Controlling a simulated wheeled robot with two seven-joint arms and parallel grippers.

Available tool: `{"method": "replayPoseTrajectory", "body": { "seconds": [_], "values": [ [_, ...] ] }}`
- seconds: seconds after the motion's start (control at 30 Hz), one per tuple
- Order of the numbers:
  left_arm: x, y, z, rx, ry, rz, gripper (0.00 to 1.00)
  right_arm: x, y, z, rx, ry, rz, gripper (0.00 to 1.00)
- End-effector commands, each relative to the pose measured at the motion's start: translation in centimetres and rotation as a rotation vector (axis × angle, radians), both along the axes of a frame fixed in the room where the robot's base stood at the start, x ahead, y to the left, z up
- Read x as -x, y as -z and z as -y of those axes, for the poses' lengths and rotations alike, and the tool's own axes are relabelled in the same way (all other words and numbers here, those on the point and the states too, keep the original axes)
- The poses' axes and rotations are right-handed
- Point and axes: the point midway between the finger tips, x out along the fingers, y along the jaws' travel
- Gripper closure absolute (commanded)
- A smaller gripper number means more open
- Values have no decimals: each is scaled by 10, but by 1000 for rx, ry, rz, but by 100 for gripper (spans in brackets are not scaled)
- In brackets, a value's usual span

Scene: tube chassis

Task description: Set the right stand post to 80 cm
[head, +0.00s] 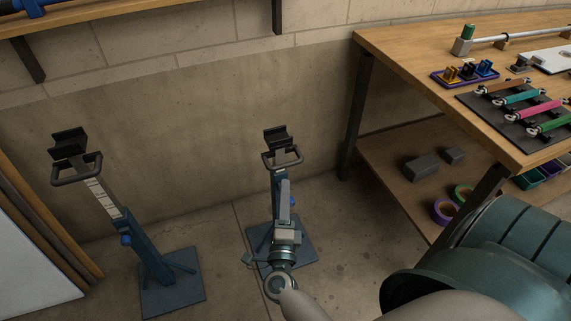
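The right stand (277,139) stands upright on a square blue base plate. It has a black cradle on top and a dark loop handle (283,158) just below. My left gripper is not in view.
A similar left stand (147,252) shows a white scale and blue knob. A wooden workbench (430,75) with clamps and coloured tools stands at the right, with rolls and grey blocks on its lower shelf (390,160). A wall is behind; floor between the stands is clear.

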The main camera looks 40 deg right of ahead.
Motion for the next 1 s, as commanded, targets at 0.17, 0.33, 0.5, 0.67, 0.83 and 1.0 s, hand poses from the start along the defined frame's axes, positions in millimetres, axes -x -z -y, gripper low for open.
{"method": "replayPoseTrajectory", "body": {
  "seconds": [0.17,0.33,0.5,0.67,0.83,1.0],
  "values": [
    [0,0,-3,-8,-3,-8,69,-27,-7,19,2,0,2,69],
    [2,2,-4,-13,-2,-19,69,-50,-12,37,2,0,2,69],
    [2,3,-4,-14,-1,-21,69,-67,-15,49,2,-1,1,69],
    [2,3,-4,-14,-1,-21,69,-75,-16,55,0,-1,0,69],
    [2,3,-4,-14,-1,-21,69,-77,-16,57,0,0,0,69],
    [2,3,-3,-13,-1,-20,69,-77,-16,57,0,0,0,69]
  ]
}}
